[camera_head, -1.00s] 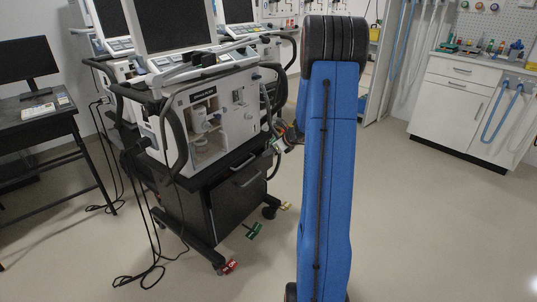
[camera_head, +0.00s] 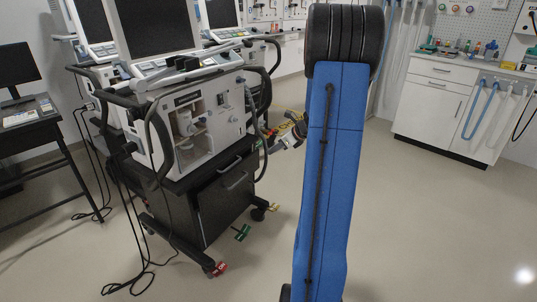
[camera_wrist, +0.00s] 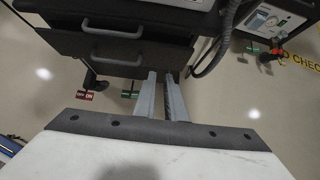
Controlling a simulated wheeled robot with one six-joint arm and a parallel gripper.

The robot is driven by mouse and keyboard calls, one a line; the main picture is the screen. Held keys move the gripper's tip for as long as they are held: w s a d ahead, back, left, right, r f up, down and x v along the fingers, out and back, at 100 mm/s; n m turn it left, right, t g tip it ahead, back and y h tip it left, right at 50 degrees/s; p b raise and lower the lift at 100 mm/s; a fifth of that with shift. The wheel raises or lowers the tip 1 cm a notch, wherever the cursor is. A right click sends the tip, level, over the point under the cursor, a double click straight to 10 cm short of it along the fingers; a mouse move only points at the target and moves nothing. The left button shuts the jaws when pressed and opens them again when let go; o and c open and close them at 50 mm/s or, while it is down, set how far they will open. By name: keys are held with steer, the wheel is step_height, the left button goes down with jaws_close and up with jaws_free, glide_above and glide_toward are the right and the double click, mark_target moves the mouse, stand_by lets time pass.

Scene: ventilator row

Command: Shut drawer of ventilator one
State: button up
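Ventilator one, a white unit with a dark screen (camera_head: 153,27), stands on a black cart at the left of the head view. The cart has two dark drawer fronts with grey bar handles, an upper one (camera_head: 230,163) and a lower one (camera_head: 236,181). The wrist view shows the upper handle (camera_wrist: 112,30) and the lower handle (camera_wrist: 115,60).
More ventilators stand behind. A black desk (camera_head: 40,122) is at the left, and a white cabinet (camera_head: 432,112) at the back right. Cables lie on the floor left of the cart. Red and green tags (camera_head: 216,269) mark its casters. Floor in front of the cart is clear.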

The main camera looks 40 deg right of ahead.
steer(key=shift+o, duration=1.4)
steer(key=shift+s+f, duration=0.15)
steer(key=s+f+m+t+y, duration=0.2)
steer(key=s+f+m+y, duration=0.3)
steer(key=f+m+y, duration=0.6)
steer(key=w+a+f+m+h, duration=0.1)
steer(key=w+a+f, duration=0.1)
steer(key=w+a, duration=0.9)
steer(key=shift+a+f+m, duration=0.3)
steer(key=shift+a+f, duration=0.1)
steer(key=shift+a, duration=0.7)
jaws_close()
